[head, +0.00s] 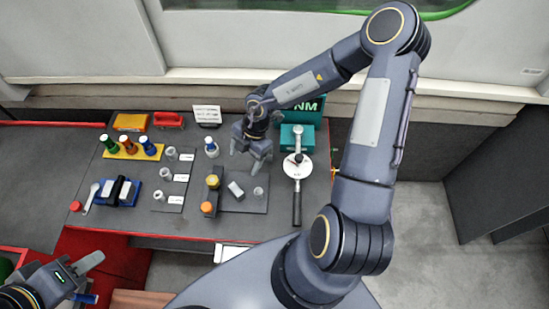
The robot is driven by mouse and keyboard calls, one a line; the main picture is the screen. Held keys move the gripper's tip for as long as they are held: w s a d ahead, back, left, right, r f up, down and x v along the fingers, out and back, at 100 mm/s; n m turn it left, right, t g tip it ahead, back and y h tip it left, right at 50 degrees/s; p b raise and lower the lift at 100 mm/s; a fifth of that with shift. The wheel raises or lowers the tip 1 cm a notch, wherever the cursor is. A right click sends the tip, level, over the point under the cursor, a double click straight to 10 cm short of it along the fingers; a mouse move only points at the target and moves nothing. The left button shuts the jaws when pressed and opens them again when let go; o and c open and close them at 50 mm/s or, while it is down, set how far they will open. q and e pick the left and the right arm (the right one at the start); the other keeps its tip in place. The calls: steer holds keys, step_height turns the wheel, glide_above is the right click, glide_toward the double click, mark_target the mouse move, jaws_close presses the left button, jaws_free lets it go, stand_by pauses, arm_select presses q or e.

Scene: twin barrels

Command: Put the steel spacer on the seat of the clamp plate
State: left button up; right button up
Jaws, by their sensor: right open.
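A dark flat plate (235,206), which looks like the clamp plate, lies at the middle right of the bench. My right gripper (248,160) is open and empty, fingers down, just behind the plate and above the bench. My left gripper (96,262) is low at the left, away from the plate; its jaw opening does not show clearly.
Yellow (213,182) and orange (207,208) capped items stand at the plate's left. A round white dial tool with a dark handle (297,207) lies to its right. Several small cylinders with label cards, capped bottles (148,146) and a blue tray (137,192) fill the left.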

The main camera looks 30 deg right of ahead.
steer(key=w+d+r+n+t+h, duration=0.2)
steer(key=w+d+r+n+t, duration=0.25)
steer(key=w+r+n, duration=0.2)
step_height(320, 180, up, 13)
steer(key=a+n+t+y, duration=0.1)
steer(key=n+t, duration=0.4)
steer(key=n, duration=0.7)
steer(key=s+a+r+n+y, duration=0.2)
steer(key=s+r+n, duration=0.3)
steer(key=n, duration=0.4)
steer(key=s+a+r+n+y, duration=0.25)
steer(key=s+n, duration=0.35)
steer(key=n, duration=0.3)
steer(key=s+d+f+n+g+h+b, duration=0.1)
steer(key=s+d+f+n+g, duration=0.1)
steer(key=s+n, duration=0.4)
steer(key=s+d+f+n+g+h+b, duration=0.1)
steer(key=s+d+f+n+g+h, duration=0.1)
steer(key=s+f+n, duration=0.2)
steer(key=s+n, duration=0.2)
steer(key=s, duration=0.1)
steer(key=shift+s+d+f, duration=0.25)
steer(key=shift+s+d, duration=0.05)
steer(key=shift+s, duration=0.1)
